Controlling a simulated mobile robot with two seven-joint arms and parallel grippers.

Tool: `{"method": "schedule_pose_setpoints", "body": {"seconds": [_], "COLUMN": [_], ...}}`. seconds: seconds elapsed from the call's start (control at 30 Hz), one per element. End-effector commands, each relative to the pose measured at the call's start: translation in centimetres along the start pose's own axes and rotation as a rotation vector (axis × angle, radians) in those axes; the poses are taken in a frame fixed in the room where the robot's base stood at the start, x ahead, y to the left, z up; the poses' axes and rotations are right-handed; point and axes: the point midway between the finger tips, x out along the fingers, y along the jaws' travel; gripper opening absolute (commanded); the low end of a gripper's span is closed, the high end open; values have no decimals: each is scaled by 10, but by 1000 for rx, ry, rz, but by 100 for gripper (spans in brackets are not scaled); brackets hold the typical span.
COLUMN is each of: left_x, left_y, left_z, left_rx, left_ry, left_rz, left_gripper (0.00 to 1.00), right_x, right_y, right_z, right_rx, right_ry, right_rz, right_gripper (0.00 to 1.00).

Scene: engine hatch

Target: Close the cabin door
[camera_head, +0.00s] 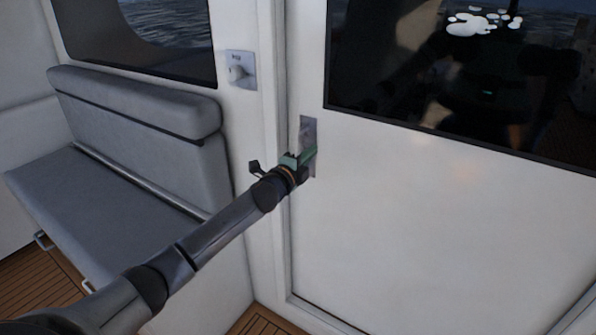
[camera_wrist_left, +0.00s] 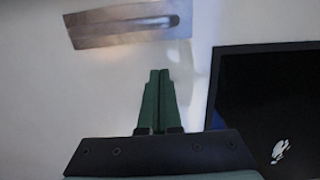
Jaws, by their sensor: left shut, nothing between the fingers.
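The white cabin door (camera_head: 430,210) fills the right of the head view, with a dark window (camera_head: 450,70) in its upper part. It appears to sit in or very near its frame; I cannot tell whether it is latched. A metal handle plate (camera_head: 309,130) is at the door's left edge, partly hidden by my left gripper (camera_head: 307,158). The plate also shows at the top of the left wrist view (camera_wrist_left: 125,25). My left gripper's green fingers (camera_wrist_left: 158,100) are together and empty, pointing at the door surface near the plate. My right gripper is not in view.
A grey cushioned bench (camera_head: 120,170) stands left of the door frame (camera_head: 273,150). A wall switch panel (camera_head: 240,69) is above it, next to another window (camera_head: 150,35). Wooden floor (camera_head: 30,280) shows at the lower left.

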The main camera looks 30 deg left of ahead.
Motion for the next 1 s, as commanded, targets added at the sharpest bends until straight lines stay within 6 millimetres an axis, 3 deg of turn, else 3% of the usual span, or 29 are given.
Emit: {"method": "schedule_pose_setpoints", "body": {"seconds": [0.5,0.87,1.0], "left_x": [-75,-88,-93], "left_y": [1,0,16], "left_z": [0,-1,-9], "left_rx": [1,0,-45], "left_ry": [2,1,10], "left_rz": [2,0,29], "left_gripper": [0,0,0], "right_x": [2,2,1], "right_y": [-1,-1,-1], "right_z": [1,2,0], "right_rx": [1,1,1], "right_ry": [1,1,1], "right_rz": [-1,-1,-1], "right_gripper": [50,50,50]}}
